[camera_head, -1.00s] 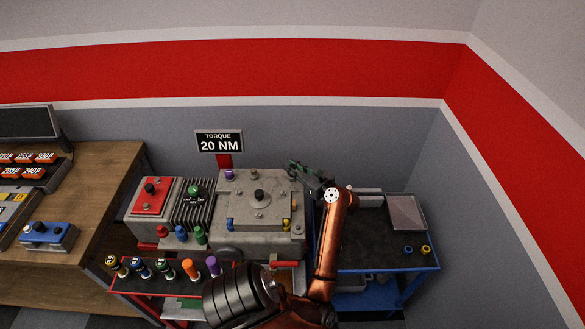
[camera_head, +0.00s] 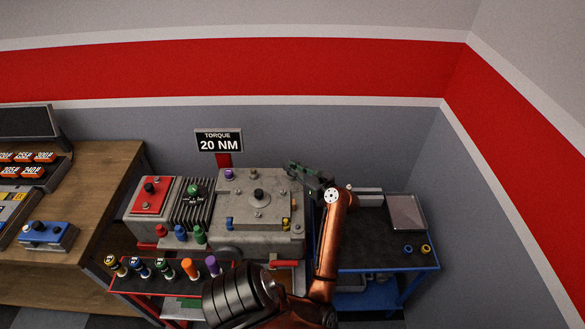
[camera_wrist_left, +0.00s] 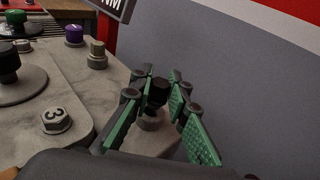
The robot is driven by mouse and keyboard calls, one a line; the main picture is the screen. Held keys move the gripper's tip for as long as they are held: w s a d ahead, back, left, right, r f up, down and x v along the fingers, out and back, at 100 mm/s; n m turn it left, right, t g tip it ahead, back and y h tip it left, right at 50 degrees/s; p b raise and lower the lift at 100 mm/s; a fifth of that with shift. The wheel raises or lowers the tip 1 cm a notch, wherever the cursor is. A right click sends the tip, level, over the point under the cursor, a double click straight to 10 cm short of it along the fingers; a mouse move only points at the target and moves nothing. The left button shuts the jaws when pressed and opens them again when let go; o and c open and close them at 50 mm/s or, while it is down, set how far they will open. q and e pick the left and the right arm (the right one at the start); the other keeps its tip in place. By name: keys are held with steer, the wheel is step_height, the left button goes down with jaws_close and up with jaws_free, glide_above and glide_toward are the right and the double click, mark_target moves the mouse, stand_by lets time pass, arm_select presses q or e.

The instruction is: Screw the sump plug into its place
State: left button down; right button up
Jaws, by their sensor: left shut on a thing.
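My left gripper (camera_head: 296,170) is at the far right corner of the grey engine block (camera_head: 262,228), at the end of my copper-coloured arm. In the left wrist view its green fingers (camera_wrist_left: 158,92) are on either side of a small dark-topped plug (camera_wrist_left: 159,88), likely the sump plug, and are shut on it. The plug stands upright over a round grey boss (camera_wrist_left: 150,119) at the block's corner. The fingers partly hide it, so I cannot tell how deep it sits. My right gripper is not in view.
A "20 NM" torque sign (camera_head: 219,141) stands behind. A blue cart (camera_head: 385,263) stands right, a red-edged tool rack (camera_head: 150,283) in front, and a wooden bench (camera_head: 105,185) left.

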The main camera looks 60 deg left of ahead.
arm_select(q)
steer(key=shift+f+b, duration=0.6)
steer(key=shift+f, duration=0.35)
steer(key=c, duration=1.8)
jaws_free()
steer(key=shift+o, duration=0.2)
steer(key=v, duration=0.7)
steer(key=shift+d, duration=0.25)
